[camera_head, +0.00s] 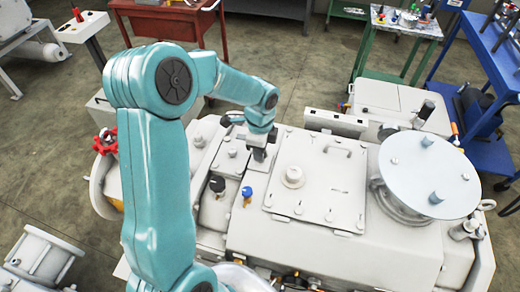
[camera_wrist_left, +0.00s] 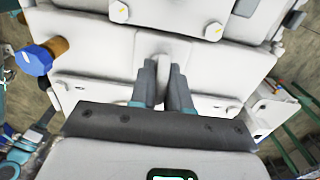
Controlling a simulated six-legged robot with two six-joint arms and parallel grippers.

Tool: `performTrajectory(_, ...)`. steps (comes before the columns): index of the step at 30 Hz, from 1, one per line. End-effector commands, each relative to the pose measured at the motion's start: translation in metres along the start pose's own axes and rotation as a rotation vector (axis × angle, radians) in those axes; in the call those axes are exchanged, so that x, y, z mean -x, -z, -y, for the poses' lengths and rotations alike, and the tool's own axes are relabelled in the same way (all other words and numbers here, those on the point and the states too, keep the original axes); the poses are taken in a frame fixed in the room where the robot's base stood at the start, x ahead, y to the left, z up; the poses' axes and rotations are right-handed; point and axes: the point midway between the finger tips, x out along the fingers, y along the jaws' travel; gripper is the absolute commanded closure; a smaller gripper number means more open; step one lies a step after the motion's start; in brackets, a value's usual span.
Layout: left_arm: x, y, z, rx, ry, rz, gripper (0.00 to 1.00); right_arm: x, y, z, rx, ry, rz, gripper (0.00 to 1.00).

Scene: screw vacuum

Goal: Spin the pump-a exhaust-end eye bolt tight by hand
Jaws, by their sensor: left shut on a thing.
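The white pump (camera_head: 320,252) fills the middle of the head view. My left arm comes in from the left, and its gripper (camera_head: 259,156) points down onto the pump top, left of a square bolted cover plate (camera_head: 318,178). In the left wrist view the two dark fingers are shut on a pale upright piece, the eye bolt (camera_wrist_left: 161,76), which stands between them. Its thread and seat are hidden. In the head view the eye bolt is hidden by the gripper. My right gripper is not in view.
A blue-topped valve (camera_head: 247,191) and a black knob (camera_head: 217,184) stand near the gripper. A round flange plate (camera_head: 430,174) is on the right, a red handwheel (camera_head: 105,142) on the left. Behind are a red cabinet (camera_head: 165,22) and blue cart (camera_head: 490,75). Bare floor lies between.

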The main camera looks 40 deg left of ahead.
Motion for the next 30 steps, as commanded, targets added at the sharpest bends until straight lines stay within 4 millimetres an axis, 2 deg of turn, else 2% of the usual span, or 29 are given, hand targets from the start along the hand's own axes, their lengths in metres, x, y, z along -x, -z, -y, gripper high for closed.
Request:
performTrajectory(11,0.004,0.000,0.004,-0.004,0.014,-0.002,1.00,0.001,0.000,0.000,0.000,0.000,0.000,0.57)
performTrajectory(12,0.004,0.000,0.004,-0.004,0.014,-0.002,0.80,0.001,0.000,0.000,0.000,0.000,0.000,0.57)
performTrajectory(14,0.004,0.000,0.004,-0.004,0.013,-0.002,0.63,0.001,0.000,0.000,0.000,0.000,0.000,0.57)
performTrajectory(24,0.004,0.000,0.002,-0.004,0.006,-0.001,0.63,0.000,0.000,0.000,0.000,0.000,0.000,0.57)
performTrajectory(26,0.009,0.000,0.002,-0.004,0.007,-0.001,0.63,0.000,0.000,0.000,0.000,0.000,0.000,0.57)
performTrajectory(30,0.036,0.000,0.002,-0.003,0.011,-0.002,0.63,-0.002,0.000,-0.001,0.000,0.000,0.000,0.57)
